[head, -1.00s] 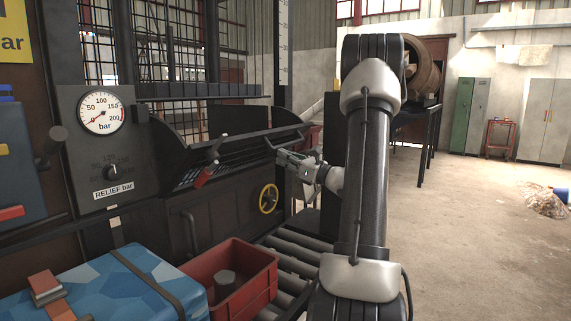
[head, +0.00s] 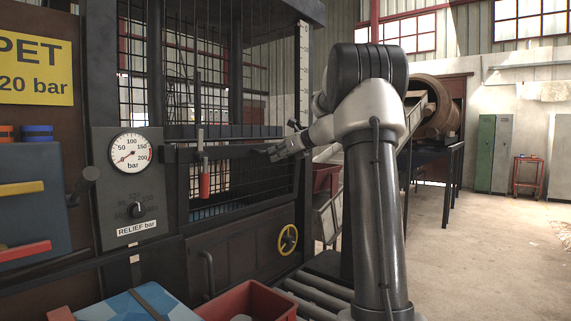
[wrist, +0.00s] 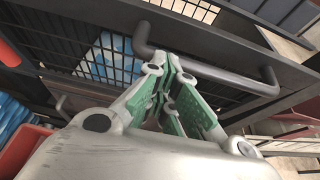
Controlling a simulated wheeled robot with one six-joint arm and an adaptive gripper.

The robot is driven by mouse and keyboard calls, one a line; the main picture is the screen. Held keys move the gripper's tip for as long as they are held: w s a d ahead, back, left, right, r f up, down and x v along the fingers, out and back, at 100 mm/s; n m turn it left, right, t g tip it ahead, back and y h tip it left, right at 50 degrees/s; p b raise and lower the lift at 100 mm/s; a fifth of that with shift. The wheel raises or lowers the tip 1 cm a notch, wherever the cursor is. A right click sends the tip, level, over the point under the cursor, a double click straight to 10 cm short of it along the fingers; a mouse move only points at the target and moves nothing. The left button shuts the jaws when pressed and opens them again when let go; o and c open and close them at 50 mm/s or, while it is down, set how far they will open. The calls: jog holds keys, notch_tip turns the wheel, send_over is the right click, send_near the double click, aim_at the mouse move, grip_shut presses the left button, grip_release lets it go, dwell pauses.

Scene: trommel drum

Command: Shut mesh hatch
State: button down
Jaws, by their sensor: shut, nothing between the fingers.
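The mesh hatch (head: 240,175) is a dark frame with wire grid on the front of the press. It stands upright, or nearly so, across the lower opening; I cannot tell whether it is fully seated. In the wrist view its mesh (wrist: 75,30) and a dark bar handle (wrist: 210,57) show close up. A red-handled clamp (head: 204,183) hangs at the hatch's upper left. My gripper (head: 272,152) is at the upper right of the hatch. Its green-padded fingers (wrist: 172,75) are closed with nothing between them, close to the handle; contact is unclear.
The gauge panel (head: 128,180) is left of the hatch. A yellow handwheel (head: 288,239) sits below it. A red crate (head: 247,300) and rollers (head: 310,298) lie in front. A drum (head: 440,112) stands on a dark frame behind.

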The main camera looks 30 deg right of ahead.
jog(key=shift+w+a+r, duration=0.2)
jog(key=shift+w+r, duration=0.05)
jog(key=shift+w, duration=0.3)
jog(key=shift+w+a+r, duration=0.2)
jog(key=shift+w+r, duration=0.05)
jog(key=shift+w, duration=0.3)
